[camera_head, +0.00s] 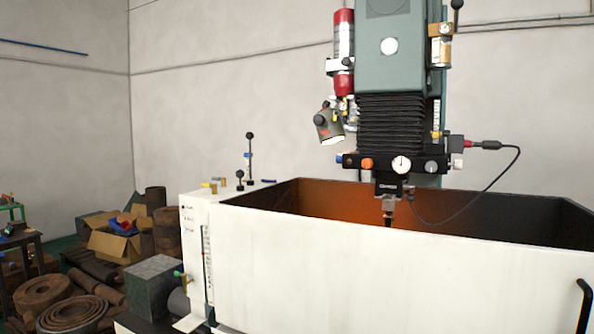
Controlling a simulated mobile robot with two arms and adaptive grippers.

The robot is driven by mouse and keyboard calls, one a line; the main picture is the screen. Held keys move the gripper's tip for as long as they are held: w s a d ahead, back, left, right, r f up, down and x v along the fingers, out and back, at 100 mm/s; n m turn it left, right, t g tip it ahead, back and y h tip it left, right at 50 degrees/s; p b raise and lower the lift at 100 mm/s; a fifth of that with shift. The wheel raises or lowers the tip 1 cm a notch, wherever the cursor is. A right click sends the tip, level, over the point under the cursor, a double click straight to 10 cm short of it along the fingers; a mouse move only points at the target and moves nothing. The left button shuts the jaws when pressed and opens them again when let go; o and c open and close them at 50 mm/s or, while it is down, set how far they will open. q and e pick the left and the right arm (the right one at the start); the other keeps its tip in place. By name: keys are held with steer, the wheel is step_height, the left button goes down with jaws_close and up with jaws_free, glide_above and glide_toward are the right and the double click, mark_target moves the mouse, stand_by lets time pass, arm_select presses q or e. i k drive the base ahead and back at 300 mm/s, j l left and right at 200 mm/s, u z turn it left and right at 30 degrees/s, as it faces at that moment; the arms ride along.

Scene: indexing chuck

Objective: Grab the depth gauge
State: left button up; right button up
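I cannot pick out a depth gauge with certainty. A round white dial (401,165) sits on the front of the machine head, between an orange knob (367,164) and a grey knob (431,166). Some small yellow and brass items (214,184) are on the top left corner of the white enclosure, too small to name. Neither of my grippers is in view.
A large machine with a green column (397,62) stands behind a white enclosure (380,270) with a dark inner tub. A black cable (505,185) hangs at its right. At left are a cardboard box (112,245), rusty rings (66,310) and a grey block (153,280).

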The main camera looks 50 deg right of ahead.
mark_target(246, 154)
steer(key=z, duration=1.3)
